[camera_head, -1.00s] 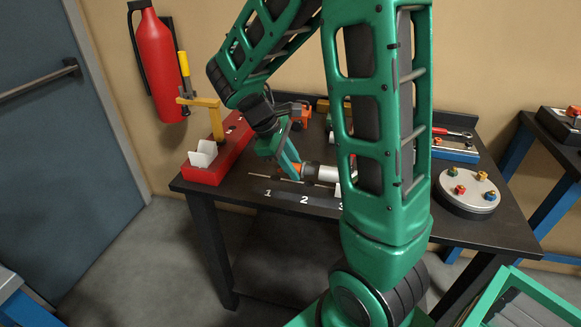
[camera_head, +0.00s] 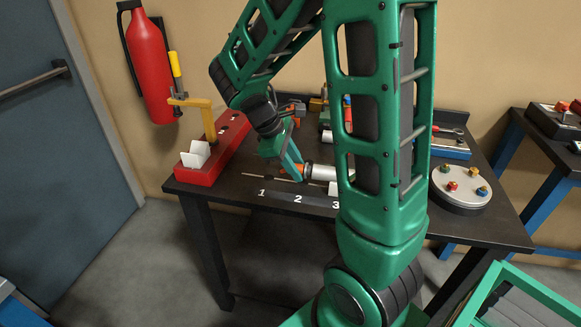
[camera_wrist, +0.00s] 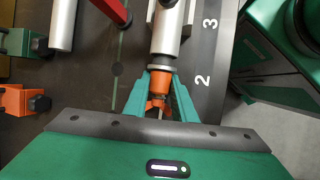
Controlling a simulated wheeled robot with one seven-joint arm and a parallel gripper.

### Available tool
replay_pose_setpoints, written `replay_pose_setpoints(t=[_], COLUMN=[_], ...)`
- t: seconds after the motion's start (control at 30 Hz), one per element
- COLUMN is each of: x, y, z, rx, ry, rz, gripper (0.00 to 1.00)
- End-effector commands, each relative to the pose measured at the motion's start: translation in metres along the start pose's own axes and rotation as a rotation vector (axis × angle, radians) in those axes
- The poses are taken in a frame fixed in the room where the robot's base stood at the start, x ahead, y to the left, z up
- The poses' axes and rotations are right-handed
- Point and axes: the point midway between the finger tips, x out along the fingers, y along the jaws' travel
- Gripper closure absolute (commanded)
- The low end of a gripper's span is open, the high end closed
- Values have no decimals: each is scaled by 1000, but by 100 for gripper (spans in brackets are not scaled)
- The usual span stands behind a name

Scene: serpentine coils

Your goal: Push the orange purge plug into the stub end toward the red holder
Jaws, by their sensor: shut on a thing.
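The orange purge plug (camera_wrist: 160,88) is between the green fingers of my gripper (camera_wrist: 158,106) in the wrist view, and the fingers are shut on it. Its front meets the grey collar at the end of a silver tube (camera_wrist: 167,45), the stub, and the two are in line. How deep the plug sits inside cannot be seen. In the head view my gripper (camera_head: 296,172) is low over the table by the silver tube (camera_head: 320,172). The red holder (camera_head: 212,155) stands at the table's left edge, with a yellow post and a white piece on it.
The dark table (camera_head: 265,210) carries printed numbers along its front. Green and orange fittings (camera_wrist: 14,100) and another silver tube (camera_wrist: 62,25) lie beside the stub. A round grey plate (camera_head: 461,185) with coloured knobs is at the right. A red extinguisher (camera_head: 147,70) hangs behind.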

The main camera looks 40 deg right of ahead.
Motion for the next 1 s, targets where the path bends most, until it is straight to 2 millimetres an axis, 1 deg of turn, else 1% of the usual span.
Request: replay_pose_setpoints(t=[0.47,1.0], x=[1,6], y=[0,0], z=[2,14], rx=[1,1], ry=[0,-1], rz=[0,0], gripper=[99,98])
